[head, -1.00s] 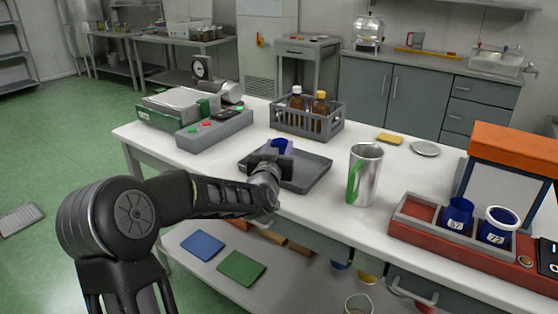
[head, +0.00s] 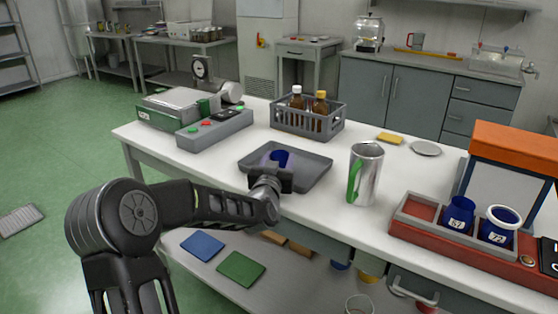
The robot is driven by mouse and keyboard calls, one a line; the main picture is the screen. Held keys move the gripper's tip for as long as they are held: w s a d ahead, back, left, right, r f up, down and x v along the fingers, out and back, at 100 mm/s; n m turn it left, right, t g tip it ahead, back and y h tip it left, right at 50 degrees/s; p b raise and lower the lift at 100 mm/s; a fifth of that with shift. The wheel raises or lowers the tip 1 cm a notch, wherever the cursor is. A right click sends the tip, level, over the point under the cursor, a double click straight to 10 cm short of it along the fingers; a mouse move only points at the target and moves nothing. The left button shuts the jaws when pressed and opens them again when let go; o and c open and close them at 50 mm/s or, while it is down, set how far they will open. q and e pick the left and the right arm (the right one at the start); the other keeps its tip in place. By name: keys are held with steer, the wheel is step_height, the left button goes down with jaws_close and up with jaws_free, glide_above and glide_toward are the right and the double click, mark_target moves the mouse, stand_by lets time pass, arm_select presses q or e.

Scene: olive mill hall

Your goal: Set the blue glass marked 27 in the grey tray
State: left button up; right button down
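A blue glass (head: 280,158) shows over the grey tray (head: 316,175) in the middle of the table. It looks upright, inside the tray's outline; its base and any number on it are hidden. My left gripper (head: 272,181) is at the tray's near edge, just in front of the glass. Its fingers are mostly hidden behind its own body, so I cannot tell whether they grip the glass. My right gripper is not in view.
Two other blue glasses, seemingly marked 57 (head: 459,214) and 72 (head: 499,227), stand in the rack (head: 404,233) at right. A metal jug (head: 367,174) stands right of the tray. A crate with brown bottles (head: 307,118) is behind it, a scale (head: 178,108) at left.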

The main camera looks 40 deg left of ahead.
arm_select(q)
steer(key=o, duration=0.3)
steer(key=shift+r, duration=0.2)
steer(key=v, duration=1.2)
stand_by(1.6)
